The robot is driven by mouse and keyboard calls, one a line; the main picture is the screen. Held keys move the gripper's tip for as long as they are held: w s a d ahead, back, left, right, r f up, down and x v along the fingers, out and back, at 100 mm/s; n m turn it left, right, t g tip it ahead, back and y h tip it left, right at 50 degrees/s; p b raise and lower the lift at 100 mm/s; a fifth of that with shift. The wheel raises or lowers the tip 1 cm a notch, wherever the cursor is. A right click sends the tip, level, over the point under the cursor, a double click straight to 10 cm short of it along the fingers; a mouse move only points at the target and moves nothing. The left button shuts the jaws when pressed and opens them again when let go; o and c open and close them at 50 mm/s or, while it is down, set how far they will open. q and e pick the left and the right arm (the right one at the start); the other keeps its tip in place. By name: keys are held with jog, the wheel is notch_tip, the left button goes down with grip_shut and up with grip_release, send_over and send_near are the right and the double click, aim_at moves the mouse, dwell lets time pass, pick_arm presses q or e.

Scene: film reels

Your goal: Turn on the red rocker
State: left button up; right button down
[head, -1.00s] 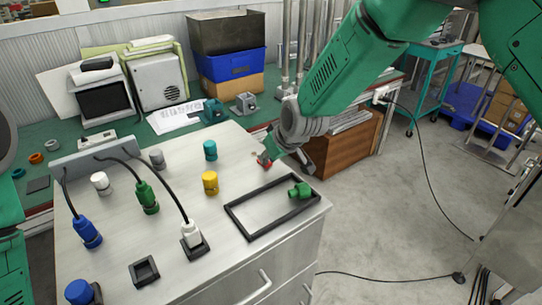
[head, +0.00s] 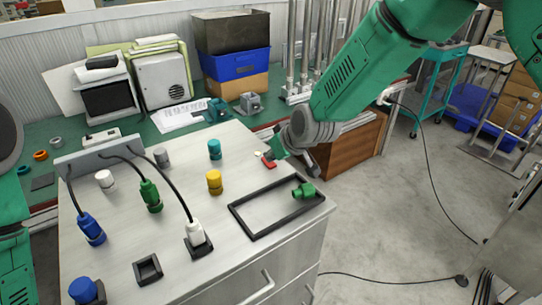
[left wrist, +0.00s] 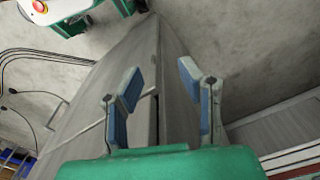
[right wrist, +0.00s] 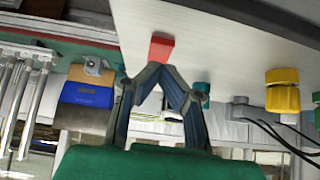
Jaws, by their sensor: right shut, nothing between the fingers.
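The red rocker (head: 268,162) sits near the far right edge of the grey cabinet top, with a small pale part at its left end. In the right wrist view the red rocker (right wrist: 161,48) shows as a red block just beyond my fingertips. My right gripper (head: 280,150) is beside the rocker on its right and partly over its far side. In its wrist view the right gripper (right wrist: 164,74) has its fingertips together and empty; I cannot tell whether they touch the rocker. My left gripper (left wrist: 156,85) is open and empty above the floor beside a grey cabinet side.
A yellow knob (head: 214,182), a teal knob (head: 214,149) and a black frame (head: 250,233) stand near the rocker. Cabled blue (head: 91,229), green (head: 150,196) and white (head: 195,234) connectors stand to the left.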

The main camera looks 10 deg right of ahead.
jog(key=shift+d, duration=0.2)
notch_tip(320, 180, up, 4)
jog(key=p, duration=0.3)
jog(key=shift+s+r+p, duration=0.1)
jog(key=shift+s+p, duration=0.05)
jog(key=shift+p, duration=0.2)
jog(key=s+d+r+b, duration=0.1)
jog(key=s+d+r, duration=0.2)
jog(key=s+r, duration=0.2)
jog(key=s, duration=0.3)
jog(key=shift+w+d+r, duration=0.1)
